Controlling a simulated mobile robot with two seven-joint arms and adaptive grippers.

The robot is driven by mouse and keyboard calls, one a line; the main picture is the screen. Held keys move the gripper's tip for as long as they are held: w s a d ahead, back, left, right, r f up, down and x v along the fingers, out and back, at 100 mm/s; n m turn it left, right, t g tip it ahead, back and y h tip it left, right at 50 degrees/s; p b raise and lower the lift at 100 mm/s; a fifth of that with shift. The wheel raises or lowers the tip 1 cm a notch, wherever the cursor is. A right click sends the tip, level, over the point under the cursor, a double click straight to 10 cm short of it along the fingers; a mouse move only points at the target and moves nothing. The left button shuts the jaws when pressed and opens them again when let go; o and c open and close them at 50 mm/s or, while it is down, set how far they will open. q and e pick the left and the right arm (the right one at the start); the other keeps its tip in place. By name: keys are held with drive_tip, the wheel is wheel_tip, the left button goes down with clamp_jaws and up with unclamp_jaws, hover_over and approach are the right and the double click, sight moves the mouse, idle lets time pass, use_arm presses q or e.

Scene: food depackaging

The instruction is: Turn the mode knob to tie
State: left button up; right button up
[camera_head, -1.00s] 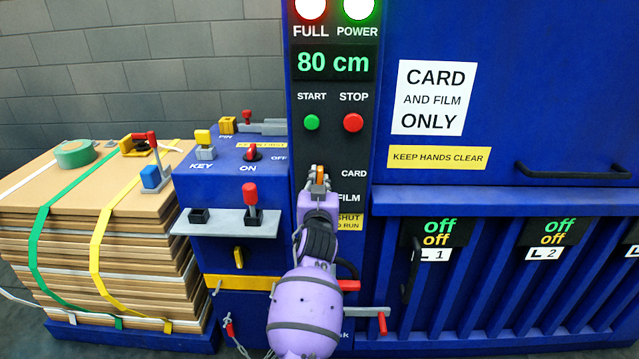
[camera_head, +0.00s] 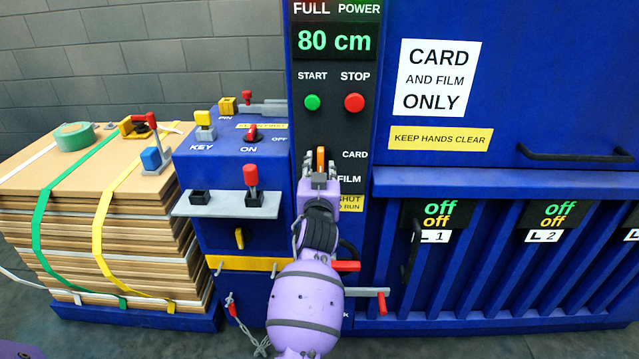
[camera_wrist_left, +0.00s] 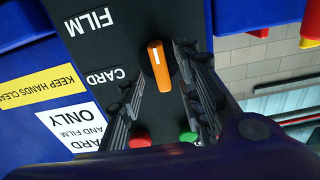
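The mode knob is an orange handle (camera_head: 320,159) on the black control panel (camera_head: 332,121), left of the CARD and FILM labels. In the head view it stands about upright. In the left wrist view the knob (camera_wrist_left: 159,66) carries a white line and leans slightly. No tie label is visible. My left gripper (camera_head: 320,178) is just below and in front of the knob in the head view. In the left wrist view its dark fingers (camera_wrist_left: 160,85) are spread on either side of the knob; the right-hand one looks closest. Contact cannot be told. My right gripper is not in view.
START (camera_head: 312,102) and STOP (camera_head: 354,103) buttons sit above the knob. Left is a blue box with a red-handled lever (camera_head: 251,176) on a grey shelf (camera_head: 225,205). A strapped cardboard bale (camera_head: 90,225) stands further left, the blue baler door (camera_head: 560,80) to the right.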

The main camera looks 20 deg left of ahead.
use_arm(q)
drive_tip(key=v, duration=0.9)
drive_tip(key=shift+s, duration=0.2)
drive_tip(key=shift+d, duration=0.1)
drive_tip(key=s+d+f+m+g+h+p, duration=0.25)
drive_tip(key=s+f+h, duration=0.25)
drive_tip(key=s+f, duration=1.2)
drive_tip(key=s+a+f+g, duration=0.1)
drive_tip(key=s+f+g, duration=0.1)
drive_tip(key=s+f, duration=0.3)
drive_tip(key=s+f+g+p, duration=0.1)
drive_tip(key=s+f, duration=0.4)
drive_tip(key=s, duration=0.9)
drive_tip(key=s+a+f+g, duration=0.1)
drive_tip(key=s+f+g, duration=0.2)
drive_tip(key=s, duration=0.6)
wheel_tip(320, 180, down, 2)
drive_tip(key=shift+s+a+f+m+p, duration=0.15)
drive_tip(key=shift+s+a+m+p, duration=0.05)
drive_tip(key=shift+a+m+p, duration=0.2)
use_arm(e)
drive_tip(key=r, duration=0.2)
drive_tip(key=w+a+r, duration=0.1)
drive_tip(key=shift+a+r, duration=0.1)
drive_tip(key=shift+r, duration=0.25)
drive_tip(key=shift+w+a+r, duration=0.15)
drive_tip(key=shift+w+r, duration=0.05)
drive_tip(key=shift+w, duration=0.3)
